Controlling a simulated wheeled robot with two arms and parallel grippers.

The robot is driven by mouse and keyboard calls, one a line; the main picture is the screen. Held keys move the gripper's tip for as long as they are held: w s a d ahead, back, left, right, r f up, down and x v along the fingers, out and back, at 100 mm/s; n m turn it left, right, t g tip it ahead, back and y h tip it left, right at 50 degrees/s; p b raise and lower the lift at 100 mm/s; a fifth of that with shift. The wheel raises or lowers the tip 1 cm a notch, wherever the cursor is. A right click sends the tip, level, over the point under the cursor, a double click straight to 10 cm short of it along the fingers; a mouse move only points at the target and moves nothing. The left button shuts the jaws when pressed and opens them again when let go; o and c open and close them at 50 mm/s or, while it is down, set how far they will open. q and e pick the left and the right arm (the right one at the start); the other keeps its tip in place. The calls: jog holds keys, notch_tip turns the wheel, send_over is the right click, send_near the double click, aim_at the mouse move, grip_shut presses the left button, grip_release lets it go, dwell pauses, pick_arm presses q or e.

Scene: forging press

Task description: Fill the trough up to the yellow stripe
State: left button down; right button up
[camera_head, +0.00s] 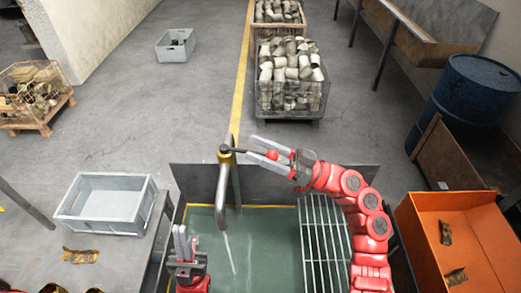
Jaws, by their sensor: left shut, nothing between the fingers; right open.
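The trough (265,250) at the bottom centre holds greenish water. A thin yellow line (199,205) shows along its inner edge at the water's back side; I cannot tell the exact level against it. A tap (222,190) stands at the back with its spout over the trough, and a pale water stream (230,253) runs from it. The tap's dark lever (243,151) points right and ends in a red knob (271,155). My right gripper (262,149) is open, its fingers around the knob area. My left gripper (182,240) is shut and empty over the trough's left side.
A metal grate (323,240) lies over the trough's right part. A grey crate (107,203) stands on the left table. An orange bin (460,235) is at the right, near a blue barrel (472,90). Open floor lies behind the trough.

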jog(key=shift+s, duration=0.1)
jog(key=shift+c, duration=0.2)
grip_shut()
dwell(1.0)
